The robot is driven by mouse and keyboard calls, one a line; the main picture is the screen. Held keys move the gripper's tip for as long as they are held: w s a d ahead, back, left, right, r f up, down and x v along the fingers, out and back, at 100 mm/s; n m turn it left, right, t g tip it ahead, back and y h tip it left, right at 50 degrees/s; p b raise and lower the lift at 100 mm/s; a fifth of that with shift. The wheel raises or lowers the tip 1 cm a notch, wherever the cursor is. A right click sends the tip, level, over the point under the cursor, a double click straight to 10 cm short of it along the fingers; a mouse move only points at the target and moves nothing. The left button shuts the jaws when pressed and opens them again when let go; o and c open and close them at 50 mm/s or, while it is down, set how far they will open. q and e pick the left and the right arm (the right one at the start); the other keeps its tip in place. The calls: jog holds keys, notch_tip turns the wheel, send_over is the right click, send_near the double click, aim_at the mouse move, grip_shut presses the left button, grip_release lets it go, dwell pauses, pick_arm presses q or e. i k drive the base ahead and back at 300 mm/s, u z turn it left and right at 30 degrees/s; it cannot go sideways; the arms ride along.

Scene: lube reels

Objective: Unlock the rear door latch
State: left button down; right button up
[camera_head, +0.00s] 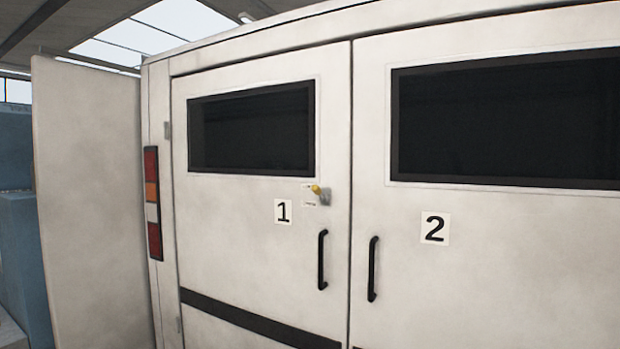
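The rear of a white van fills most of the head view, with a left door (230,240) marked 1 and a right door (500,270) marked 2. Both doors look closed, with a thin seam between them. A small latch (325,197) with a yellow knob (316,189) sits on door 1, below its dark window and near the seam. A small label is beside it. A black handle (322,260) is on door 1 and another black handle (372,269) is on door 2. Neither gripper is in view.
Dark windows (252,128) sit high on both doors. A red, orange and white tail light (152,203) is on the van's left edge. A pale upright panel (92,200) stands left of the van, with blue objects (22,250) beyond it.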

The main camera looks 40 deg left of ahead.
aim_at(316, 191)
jog(key=u, duration=0.55)
jog(key=i, duration=0.8)
jog(key=u, duration=0.65)
